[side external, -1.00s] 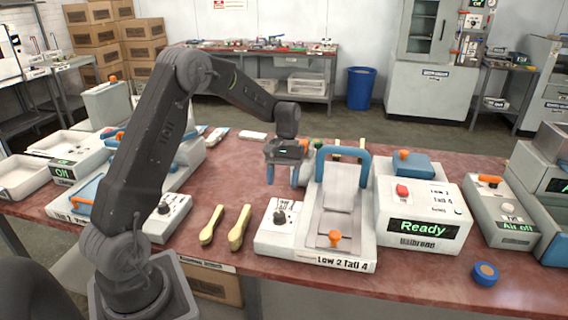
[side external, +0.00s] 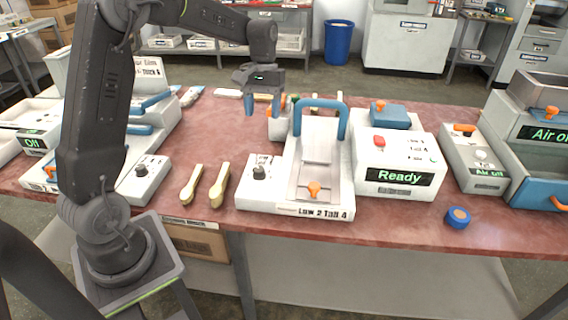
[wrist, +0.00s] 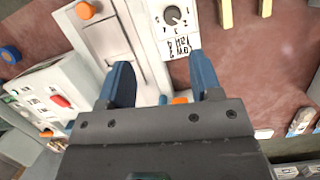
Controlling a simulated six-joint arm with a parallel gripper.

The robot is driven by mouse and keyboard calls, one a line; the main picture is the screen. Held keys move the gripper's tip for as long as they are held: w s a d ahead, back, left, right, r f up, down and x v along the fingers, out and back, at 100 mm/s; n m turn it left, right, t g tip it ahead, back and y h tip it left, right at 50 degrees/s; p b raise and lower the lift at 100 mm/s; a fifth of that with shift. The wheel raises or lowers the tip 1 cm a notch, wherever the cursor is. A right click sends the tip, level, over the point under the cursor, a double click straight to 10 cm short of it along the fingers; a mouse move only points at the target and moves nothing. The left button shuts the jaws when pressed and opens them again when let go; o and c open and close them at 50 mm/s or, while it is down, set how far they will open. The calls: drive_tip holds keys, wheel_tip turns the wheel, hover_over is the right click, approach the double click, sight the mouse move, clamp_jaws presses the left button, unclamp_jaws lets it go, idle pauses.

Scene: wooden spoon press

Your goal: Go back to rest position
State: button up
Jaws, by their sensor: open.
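My gripper (side external: 262,104) hangs above the red table, behind and left of the press, with its blue fingers apart and nothing between them. In the wrist view my gripper (wrist: 160,75) also shows spread and empty. The press (side external: 325,178) is a white unit labelled "Low 2 Tall 4", with a blue arched handle (side external: 343,125) standing up and an orange knob (side external: 315,190) at its front. Beside it is a dial box (side external: 258,192). Two wooden spoons (side external: 191,185) (side external: 219,186) lie on the table to the left.
A control box (side external: 397,178) reading "Ready" stands right of the press, with a blue round piece (side external: 457,217) in front. An "Air off" unit (side external: 474,158) is farther right. White trays and machines crowd the left. The space above the table around my gripper looks clear.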

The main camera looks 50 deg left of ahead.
drive_tip(key=s+d+r+m+t+y, duration=0.2)
drive_tip(key=s+d+r+m+t, duration=0.1)
drive_tip(key=s+d+r, duration=0.5)
drive_tip(key=s+d+f+m+t, duration=0.1)
drive_tip(key=s+d+m+t, duration=0.3)
drive_tip(key=s+d, duration=0.3)
drive_tip(key=s, duration=0.5)
drive_tip(key=shift+f+m+t, duration=0.25)
drive_tip(key=shift+m+t, duration=0.05)
